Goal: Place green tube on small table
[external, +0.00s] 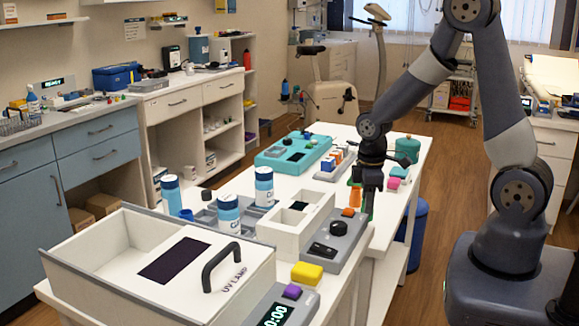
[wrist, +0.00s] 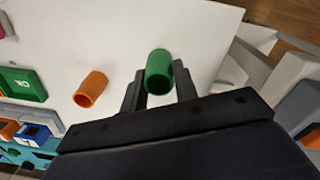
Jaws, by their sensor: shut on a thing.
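The green tube (wrist: 159,66) is between the two fingers of my gripper (wrist: 158,82) in the wrist view, and the gripper is shut on it. The tube's open end faces the camera. In the external view my gripper (external: 368,205) points down over the right part of the white table (external: 346,132), and the tube is mostly hidden by the fingers. I cannot tell whether the tube touches the tabletop. An orange tube (wrist: 90,89) stands apart to the left in the wrist view. No separate table clearly identifiable as the small table shows.
A white divided box (external: 290,222) and a grey device (external: 340,240) stand just nearer the camera. Bare tabletop (wrist: 190,28) lies beyond the tube.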

